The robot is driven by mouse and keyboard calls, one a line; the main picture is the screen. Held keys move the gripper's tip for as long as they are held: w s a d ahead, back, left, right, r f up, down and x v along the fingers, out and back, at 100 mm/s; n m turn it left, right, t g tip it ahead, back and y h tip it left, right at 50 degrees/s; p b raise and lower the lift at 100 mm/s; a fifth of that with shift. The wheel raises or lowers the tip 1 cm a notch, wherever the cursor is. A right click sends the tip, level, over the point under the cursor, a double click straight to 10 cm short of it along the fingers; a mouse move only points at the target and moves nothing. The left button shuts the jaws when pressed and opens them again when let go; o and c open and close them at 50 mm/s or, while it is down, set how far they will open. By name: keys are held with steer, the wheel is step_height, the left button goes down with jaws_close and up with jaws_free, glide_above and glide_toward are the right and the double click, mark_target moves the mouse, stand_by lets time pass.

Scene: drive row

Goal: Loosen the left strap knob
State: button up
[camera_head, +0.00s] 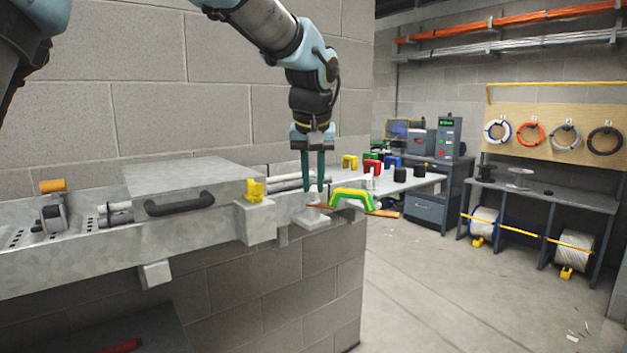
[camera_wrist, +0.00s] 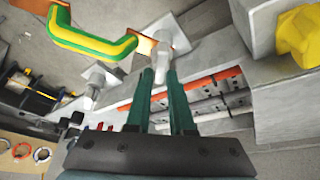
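A green and yellow strap (camera_head: 352,196) arches near the right end of the grey ledge; in the wrist view it lies at upper left (camera_wrist: 92,38). A pale grey left strap knob (camera_wrist: 166,38) stands at the strap's near end, beside an orange-brown bar. A similar right knob (camera_wrist: 96,76) stands at its other end. My gripper (camera_head: 313,203) points down over the left end of the strap. In the wrist view its teal fingers (camera_wrist: 160,72) are close together with the left knob's narrow part between their tips. They look shut on it; contact is partly hidden.
A yellow knob (camera_head: 254,190) on a grey block stands left of my gripper. A grey box with a black handle (camera_head: 180,204) and an orange knob (camera_head: 53,186) lie farther left. The block wall (camera_head: 240,100) rises close behind. The floor at right is open.

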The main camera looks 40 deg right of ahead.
steer(key=o, duration=0.4)
steer(key=shift+c, duration=0.2)
steer(key=b+v, duration=0.2)
steer(key=v, duration=0.8)
steer(key=shift+r, duration=0.35)
steer(key=shift+s+a, duration=0.1)
steer(key=shift+s, duration=0.05)
